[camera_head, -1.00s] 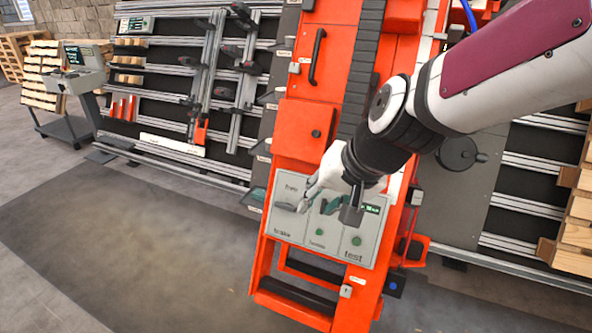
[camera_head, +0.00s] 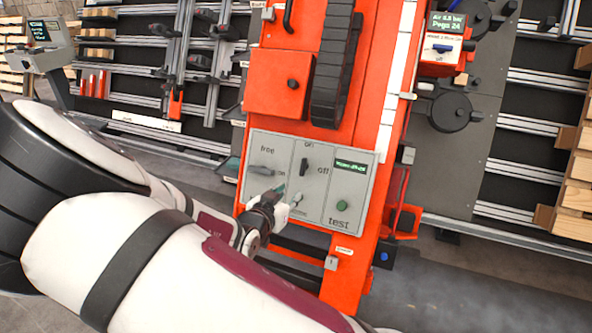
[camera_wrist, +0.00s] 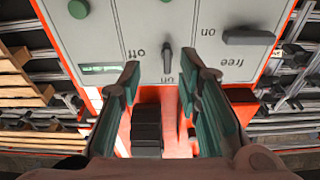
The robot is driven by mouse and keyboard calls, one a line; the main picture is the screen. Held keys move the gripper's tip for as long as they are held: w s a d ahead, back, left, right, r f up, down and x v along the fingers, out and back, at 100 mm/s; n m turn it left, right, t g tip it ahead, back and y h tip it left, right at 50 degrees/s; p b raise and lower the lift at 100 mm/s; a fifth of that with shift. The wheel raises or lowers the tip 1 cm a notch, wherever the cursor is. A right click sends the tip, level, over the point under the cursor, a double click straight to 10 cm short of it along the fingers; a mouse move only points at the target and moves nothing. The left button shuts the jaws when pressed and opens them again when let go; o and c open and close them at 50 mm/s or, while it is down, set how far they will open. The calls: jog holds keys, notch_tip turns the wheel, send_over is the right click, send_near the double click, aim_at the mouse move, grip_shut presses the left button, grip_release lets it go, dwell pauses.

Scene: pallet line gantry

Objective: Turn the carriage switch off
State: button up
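A grey control panel (camera_head: 320,215) sits on the orange carriage. Its middle black switch (camera_head: 304,164) stands upright, pointing at the "on" mark, with "off" to its right. In the wrist view the panel is upside down, and the same switch (camera_wrist: 167,59) points down at "on", with "off" to its left. My gripper (camera_head: 283,193) is in front of the panel's lower left, below the switch. In the wrist view my gripper (camera_wrist: 160,76) is open and empty, its green-padded fingers either side of the switch's line. The gap to the panel is hard to judge.
A grey lever (camera_head: 262,170) marked "free" is left of the switch. A green test button (camera_head: 342,205) and a small display (camera_head: 350,167) are at the right. A blue switch (camera_head: 441,48) marked "off" is on a box at upper right.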

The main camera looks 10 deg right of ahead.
aim_at(303, 163)
jog(key=w+d+t+b, duration=0.1)
jog(key=w+d, duration=0.1)
jog(key=w, duration=0.1)
jog(key=w+d+t+h+b, duration=0.1)
jog(key=w+d+b, duration=0.1)
jog(key=w, duration=0.2)
jog(key=w+d+t+h+b, duration=0.1)
jog(key=w+d, duration=0.1)
jog(key=w, duration=0.2)
jog(key=shift+w+d+r+n, duration=0.25)
jog(key=shift+d+r+n, duration=0.05)
jog(key=shift+d+r, duration=0.1)
grip_shut()
